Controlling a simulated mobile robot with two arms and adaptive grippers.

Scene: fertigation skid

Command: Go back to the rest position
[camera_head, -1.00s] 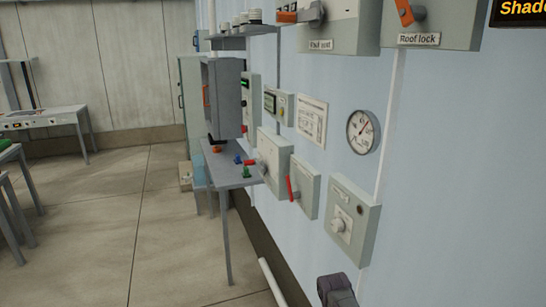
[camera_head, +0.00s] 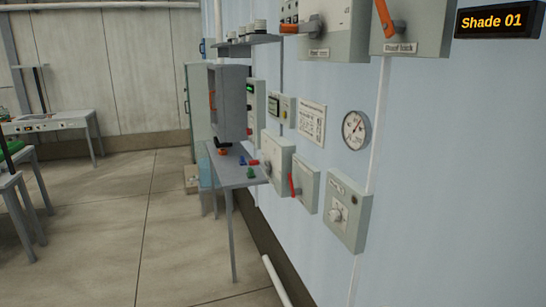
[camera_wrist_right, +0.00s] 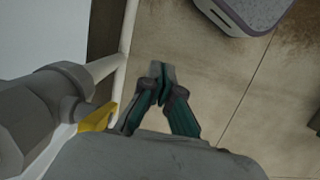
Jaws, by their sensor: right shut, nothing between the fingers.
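My right gripper (camera_wrist_right: 163,82) shows in the right wrist view with its fingertips together. Nothing is between them. Neither gripper shows in the head view, and my left gripper is in no view.
On the wall at the right are a control box with a knob (camera_head: 338,214), a red-lever box (camera_head: 307,189), a round gauge (camera_head: 356,130) and the Roof lock box (camera_head: 409,22). A small grey table (camera_head: 236,174) juts from the wall. A low white pipe (camera_head: 274,280) runs beneath.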

